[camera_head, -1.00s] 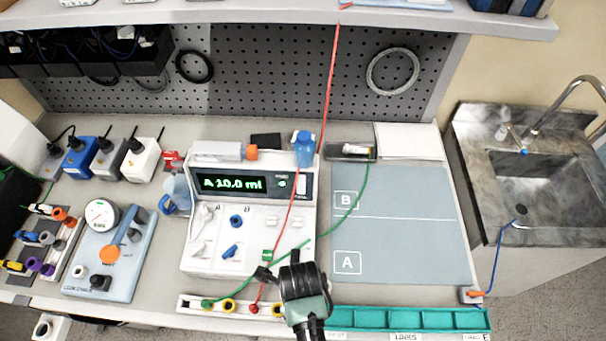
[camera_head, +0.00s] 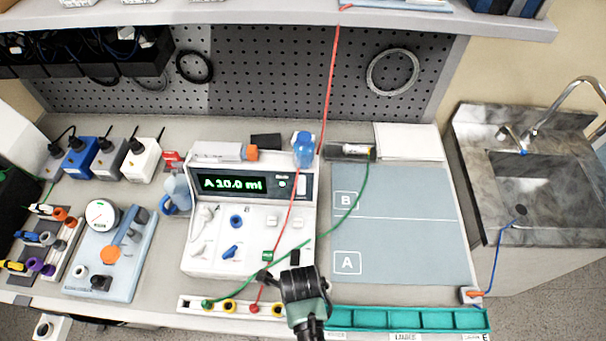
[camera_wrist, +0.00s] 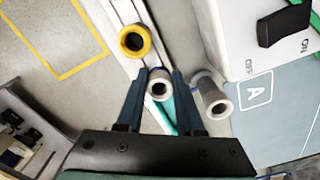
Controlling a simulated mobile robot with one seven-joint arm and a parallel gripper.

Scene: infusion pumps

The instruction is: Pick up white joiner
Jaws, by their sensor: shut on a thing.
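The white joiner (camera_wrist: 159,82) shows in the wrist view as a small pale ring with a dark bore. It sits between the fingertips of my gripper (camera_wrist: 157,93), which is shut on it. A grey tube-like piece (camera_wrist: 215,104) stands just right of the right finger, apart from the grip. In the head view my gripper (camera_head: 303,290) is at the bench's front edge, by the right end of the white port strip (camera_head: 190,303). The joiner is hidden behind my gripper there.
The infusion pump (camera_head: 215,262) stands just behind and left of my gripper. Red (camera_head: 291,215) and green (camera_head: 330,233) lines run close to it. A teal tray (camera_head: 410,313) lies to the right. The blue-grey A/B mat (camera_head: 415,240) is clear. A yellow-ringed port (camera_wrist: 134,41) is near the fingers.

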